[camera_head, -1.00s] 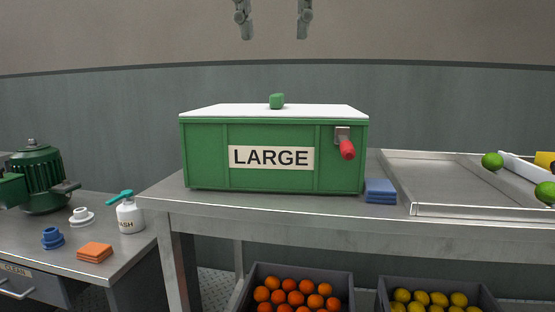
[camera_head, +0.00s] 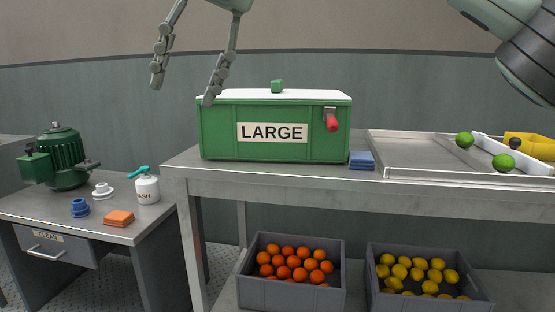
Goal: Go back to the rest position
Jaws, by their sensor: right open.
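My right gripper (camera_head: 182,93) hangs from the top of the head view, left of centre. Its two grey fingers are spread wide with nothing between them. In the picture, one fingertip overlaps the left end of the lid of the green box marked LARGE (camera_head: 221,142); I cannot tell the gap in depth. A grey and dark link of my arm shows at the upper right. My left gripper is not in view.
The green box, with a red-handled lever (camera_head: 332,124), stands on a metal table beside blue pads (camera_head: 361,160). A tray (camera_head: 400,160) is at right. Crates of oranges (camera_head: 290,296) and lemons (camera_head: 425,305) sit below. A motor (camera_head: 65,162) and bottle (camera_head: 147,190) stand at left.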

